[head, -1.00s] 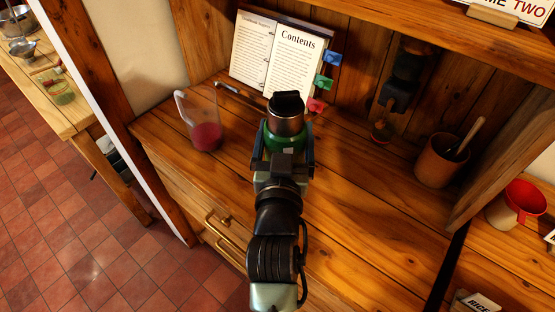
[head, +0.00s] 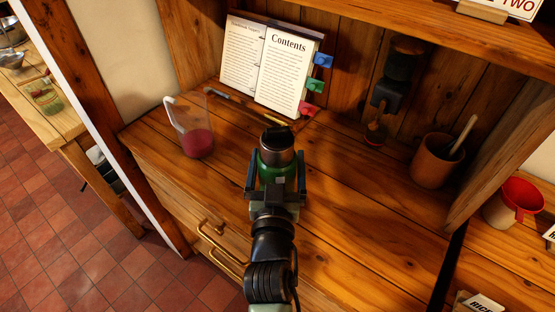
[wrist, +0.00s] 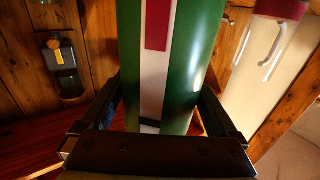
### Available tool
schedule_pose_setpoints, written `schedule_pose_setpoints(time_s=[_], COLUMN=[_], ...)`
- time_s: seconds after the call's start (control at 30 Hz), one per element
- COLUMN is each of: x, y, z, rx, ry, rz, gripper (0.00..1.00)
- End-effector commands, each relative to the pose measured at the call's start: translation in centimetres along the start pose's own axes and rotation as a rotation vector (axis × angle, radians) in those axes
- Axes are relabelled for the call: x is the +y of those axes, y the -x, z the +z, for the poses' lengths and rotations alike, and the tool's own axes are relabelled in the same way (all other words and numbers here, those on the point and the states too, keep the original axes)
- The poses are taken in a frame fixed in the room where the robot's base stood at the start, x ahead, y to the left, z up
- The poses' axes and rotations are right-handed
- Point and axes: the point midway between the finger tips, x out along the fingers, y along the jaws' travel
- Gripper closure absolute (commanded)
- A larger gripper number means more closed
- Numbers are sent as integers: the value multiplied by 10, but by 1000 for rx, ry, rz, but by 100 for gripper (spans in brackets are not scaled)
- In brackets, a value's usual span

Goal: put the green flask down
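The green flask (head: 277,172) has a dark steel cap on top. It stands roughly upright between the fingers of my gripper (head: 276,178), over the front middle of the pine worktop (head: 350,215). In the wrist view the flask (wrist: 190,60) fills the middle, green with a white band and a red patch. The fingers of my gripper (wrist: 160,112) lie along both its sides, and it is held. Its base is hidden by my gripper, so I cannot tell whether it touches the wood.
A clear jug with red liquid (head: 197,143) stands to the left. An open book (head: 270,62) leans at the back. A dark grinder (head: 393,92) is against the back boards. A brown pot (head: 433,165) with a spoon is at right. Wood right of the flask is clear.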

Motion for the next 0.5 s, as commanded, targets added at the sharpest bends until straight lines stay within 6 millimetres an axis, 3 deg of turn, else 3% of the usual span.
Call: schedule_pose_setpoints(time_s=[0.37, 0.5], x=[0, 0], y=[1, 20], z=[-4, 0], rx=[-1, -1], ry=[1, 3], rz=[0, 0], gripper=[0, 0])
